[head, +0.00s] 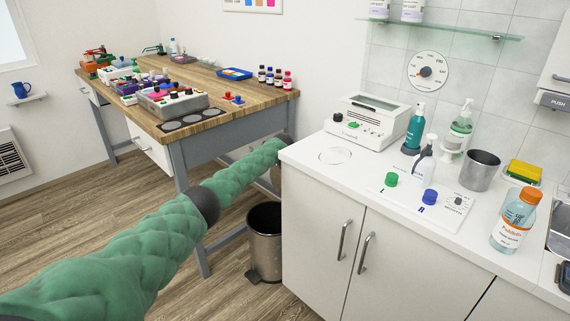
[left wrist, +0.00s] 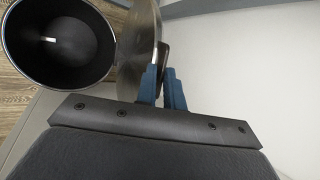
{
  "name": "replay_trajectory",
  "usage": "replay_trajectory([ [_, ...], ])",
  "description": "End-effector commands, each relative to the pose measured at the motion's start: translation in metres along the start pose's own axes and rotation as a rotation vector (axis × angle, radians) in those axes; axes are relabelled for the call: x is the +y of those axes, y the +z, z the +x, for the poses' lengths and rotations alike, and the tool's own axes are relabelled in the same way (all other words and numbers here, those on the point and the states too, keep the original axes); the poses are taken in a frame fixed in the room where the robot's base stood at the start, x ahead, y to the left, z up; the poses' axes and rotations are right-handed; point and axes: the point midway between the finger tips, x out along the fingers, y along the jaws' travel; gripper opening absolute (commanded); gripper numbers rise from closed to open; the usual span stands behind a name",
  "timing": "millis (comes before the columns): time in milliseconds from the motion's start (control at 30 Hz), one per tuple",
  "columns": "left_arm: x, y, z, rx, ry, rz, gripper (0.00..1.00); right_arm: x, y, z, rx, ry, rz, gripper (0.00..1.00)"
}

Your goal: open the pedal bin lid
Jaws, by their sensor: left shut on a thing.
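The pedal bin (head: 265,243) stands on the floor beside the cabinet, with its round mouth uncovered and its dark inside showing. In the left wrist view the bin's open mouth (left wrist: 58,45) fills the upper left. The shiny lid (left wrist: 138,45) stands steeply raised beside the mouth. My left gripper (left wrist: 163,72) has its blue fingers shut at the lid, on what looks like a dark tab at its edge. In the head view my green-sleeved left arm reaches over toward the bin, and its gripper is hidden. My right gripper is in neither view.
A white cabinet (head: 315,235) stands close to the right of the bin. Its counter holds bottles, a steel cup (head: 481,170) and a white device (head: 367,122). A wooden workbench (head: 215,125) with trays stands behind. The floor (head: 110,215) at left is clear.

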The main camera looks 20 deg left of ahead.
Motion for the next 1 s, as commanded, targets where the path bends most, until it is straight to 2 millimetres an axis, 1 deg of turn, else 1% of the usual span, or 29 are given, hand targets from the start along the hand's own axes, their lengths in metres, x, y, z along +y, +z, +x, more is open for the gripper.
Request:
replay_trajectory([
  [200,0.000,0.000,0.000,0.000,-0.001,0.000,0.00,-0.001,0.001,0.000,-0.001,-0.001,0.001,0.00],
  [233,0.000,0.000,0.000,0.000,-0.001,0.000,0.12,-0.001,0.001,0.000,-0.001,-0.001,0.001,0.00],
  [300,0.000,0.000,0.000,0.000,-0.001,0.000,0.25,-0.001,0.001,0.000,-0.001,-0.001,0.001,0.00],
  [333,0.000,0.000,0.000,0.000,-0.001,0.000,0.26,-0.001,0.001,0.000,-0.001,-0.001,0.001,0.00],
  [567,0.000,0.000,0.000,0.000,0.000,0.000,0.26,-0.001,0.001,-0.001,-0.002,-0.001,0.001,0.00],
  [700,0.000,0.001,-0.004,0.000,0.000,0.000,0.26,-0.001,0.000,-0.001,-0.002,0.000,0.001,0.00],
  [867,-0.001,0.001,-0.017,0.000,-0.002,0.001,0.26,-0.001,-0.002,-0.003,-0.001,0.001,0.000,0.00],
  [1000,0.000,0.001,-0.034,0.000,-0.002,0.001,0.26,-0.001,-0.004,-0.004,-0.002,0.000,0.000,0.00],
])
